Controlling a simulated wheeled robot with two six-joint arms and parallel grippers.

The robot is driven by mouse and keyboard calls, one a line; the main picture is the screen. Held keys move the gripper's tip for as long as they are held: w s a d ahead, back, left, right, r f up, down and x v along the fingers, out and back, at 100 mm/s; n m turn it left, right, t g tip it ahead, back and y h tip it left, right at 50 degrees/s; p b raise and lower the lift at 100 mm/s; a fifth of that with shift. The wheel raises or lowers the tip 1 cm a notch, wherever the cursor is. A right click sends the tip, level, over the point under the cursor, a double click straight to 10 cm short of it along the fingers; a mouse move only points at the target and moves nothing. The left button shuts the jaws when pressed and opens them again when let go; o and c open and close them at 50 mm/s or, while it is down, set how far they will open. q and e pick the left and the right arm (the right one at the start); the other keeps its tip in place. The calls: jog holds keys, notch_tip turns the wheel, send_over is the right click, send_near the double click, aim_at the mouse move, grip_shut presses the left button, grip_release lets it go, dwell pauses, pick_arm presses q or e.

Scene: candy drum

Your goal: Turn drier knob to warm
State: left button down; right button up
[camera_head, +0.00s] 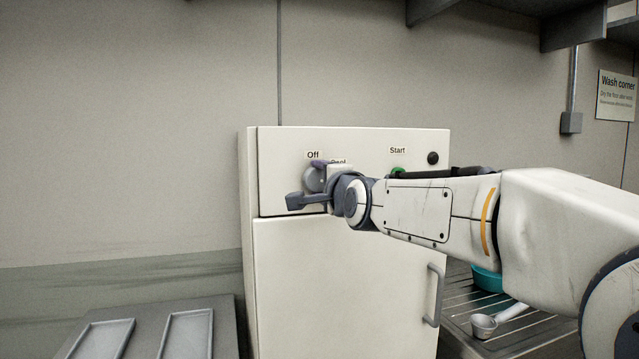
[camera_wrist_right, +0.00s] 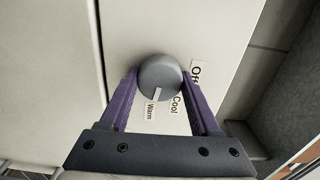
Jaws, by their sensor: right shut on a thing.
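The drier (camera_head: 345,285) is a white cabinet with a control panel on top. Its round grey knob (camera_head: 313,179) is at the panel's left, partly behind my right gripper (camera_head: 316,184). In the right wrist view, the purple fingers of my gripper (camera_wrist_right: 160,80) are shut on the knob (camera_wrist_right: 160,74), one on each side. The knob's white mark points down and slightly left, toward the Warm label (camera_wrist_right: 150,111). The Cool label (camera_wrist_right: 175,105) and Off label (camera_wrist_right: 195,71) are to its right. In the head view, the Off label (camera_head: 313,155) shows; Warm is hidden. My left gripper is out of view.
A Start label (camera_head: 397,150) is above a green button (camera_head: 397,170), with a black round part (camera_head: 433,158) to its right. Grey trays (camera_head: 187,333) lie at lower left. A metal scoop (camera_head: 485,325) and teal bowl (camera_head: 487,279) are below my right arm.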

jog(key=o, duration=1.4)
jog(key=shift+s+d, duration=0.15)
jog(key=shift+s, duration=0.2)
jog(key=shift+b+v, duration=0.9)
jog(key=shift+v, duration=4)
